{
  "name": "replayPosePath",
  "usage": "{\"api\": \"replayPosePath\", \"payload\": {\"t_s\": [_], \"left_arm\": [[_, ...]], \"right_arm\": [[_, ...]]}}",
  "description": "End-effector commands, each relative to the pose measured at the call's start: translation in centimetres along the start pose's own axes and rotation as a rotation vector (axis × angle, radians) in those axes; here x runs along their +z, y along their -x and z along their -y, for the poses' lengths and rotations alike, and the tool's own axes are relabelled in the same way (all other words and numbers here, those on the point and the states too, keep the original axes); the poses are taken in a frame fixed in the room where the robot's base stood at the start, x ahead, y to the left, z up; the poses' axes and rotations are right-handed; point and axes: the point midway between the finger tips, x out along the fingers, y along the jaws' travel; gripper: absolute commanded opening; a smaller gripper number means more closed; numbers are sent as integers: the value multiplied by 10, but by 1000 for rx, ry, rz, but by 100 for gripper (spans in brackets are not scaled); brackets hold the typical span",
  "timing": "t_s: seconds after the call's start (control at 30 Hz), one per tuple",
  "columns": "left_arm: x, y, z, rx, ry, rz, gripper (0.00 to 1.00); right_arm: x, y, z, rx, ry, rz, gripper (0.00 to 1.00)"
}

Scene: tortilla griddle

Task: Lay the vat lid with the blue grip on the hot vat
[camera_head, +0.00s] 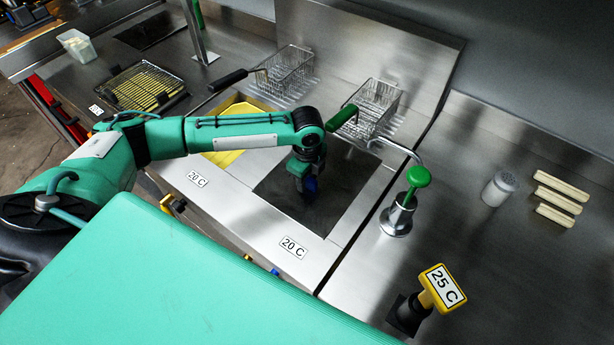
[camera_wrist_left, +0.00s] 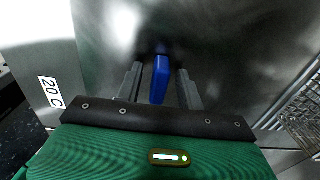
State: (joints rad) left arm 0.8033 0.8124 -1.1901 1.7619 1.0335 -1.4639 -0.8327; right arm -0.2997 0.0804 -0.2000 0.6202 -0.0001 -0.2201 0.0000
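The vat lid with the blue grip (camera_head: 345,193) is a flat metal plate that appears to lie over the right-hand vat opening. Its upright blue grip (camera_wrist_left: 161,78) is near the middle of the left wrist view and also shows in the head view (camera_head: 310,186). My left gripper (camera_wrist_left: 160,88) is over the lid, with one finger on each side of the grip and narrow gaps between. The left-hand vat (camera_head: 233,108) is uncovered in part and shows yellow inside; my left arm crosses in front of it. My right gripper is out of view.
Two wire baskets, one with a black handle (camera_head: 287,72) and one with a green handle (camera_head: 372,108), stand behind the vats.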

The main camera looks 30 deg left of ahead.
Motion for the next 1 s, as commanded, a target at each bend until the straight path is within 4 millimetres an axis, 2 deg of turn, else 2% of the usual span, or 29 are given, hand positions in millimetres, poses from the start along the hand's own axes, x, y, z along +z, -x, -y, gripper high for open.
{"api": "replayPosePath", "payload": {"t_s": [0.2,0.33,0.73,0.9,1.0], "left_arm": [[0,2,0,-1,0,1,38],[0,13,1,-3,-1,0,38],[0,95,1,-4,0,0,38],[0,116,1,-1,1,0,40],[-3,122,0,4,-2,5,42]], "right_arm": [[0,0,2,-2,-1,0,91],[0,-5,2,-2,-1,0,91],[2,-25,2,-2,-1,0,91],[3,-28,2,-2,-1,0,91],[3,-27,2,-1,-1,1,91]]}}
